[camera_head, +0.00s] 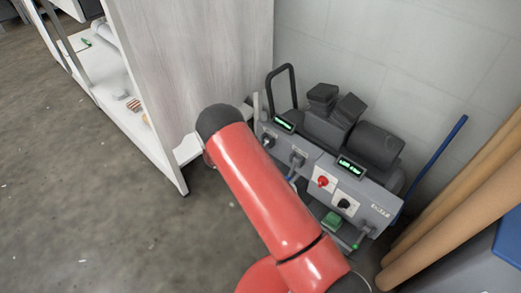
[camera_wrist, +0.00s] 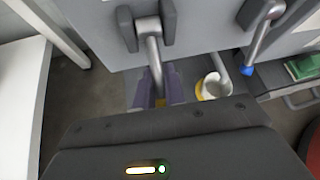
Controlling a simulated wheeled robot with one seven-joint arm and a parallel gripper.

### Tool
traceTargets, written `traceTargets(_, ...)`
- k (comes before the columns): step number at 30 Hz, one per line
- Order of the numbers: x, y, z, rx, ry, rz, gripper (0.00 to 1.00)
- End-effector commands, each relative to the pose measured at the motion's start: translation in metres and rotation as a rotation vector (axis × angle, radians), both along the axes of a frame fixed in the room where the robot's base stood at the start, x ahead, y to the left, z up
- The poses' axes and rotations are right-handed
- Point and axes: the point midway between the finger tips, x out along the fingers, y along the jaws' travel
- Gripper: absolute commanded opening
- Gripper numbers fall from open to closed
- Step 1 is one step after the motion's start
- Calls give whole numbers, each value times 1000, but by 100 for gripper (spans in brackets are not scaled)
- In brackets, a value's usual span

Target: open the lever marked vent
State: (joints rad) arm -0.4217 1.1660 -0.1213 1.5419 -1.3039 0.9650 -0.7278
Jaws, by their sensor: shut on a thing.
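The press (camera_head: 340,130) is a grey machine by the wall, with a sloped front panel carrying levers, knobs and green displays. In the wrist view a metal lever (camera_wrist: 151,45) hangs from a dark mount on the panel, its lower end between the purple-grey fingers of my gripper (camera_wrist: 159,92). The gripper is shut on this lever's end. A second lever with a blue tip (camera_wrist: 247,70) is to its right, apart from the gripper. I cannot read a vent marking on either lever. In the head view my red arm hides the gripper.
A red knob (camera_head: 323,181) and a black knob (camera_head: 345,204) sit right on the panel. A white shelf unit (camera_head: 190,60) stands close on the left, brown rolls (camera_head: 450,210) on the right. A white-and-yellow roll (camera_wrist: 213,88) is beyond the gripper. Floor is clear at left.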

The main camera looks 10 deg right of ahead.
Motion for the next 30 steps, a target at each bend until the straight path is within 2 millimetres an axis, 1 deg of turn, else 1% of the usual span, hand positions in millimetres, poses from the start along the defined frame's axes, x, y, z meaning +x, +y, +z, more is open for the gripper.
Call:
traceTargets(1,0,0,9,38,22,-4,0)
traceTargets(9,-3,3,21,224,157,-3,0)
traceTargets(15,-3,5,26,324,231,-2,0)
traceTargets(21,-4,6,28,385,277,0,0)
traceTargets(30,-4,6,28,414,301,2,0)
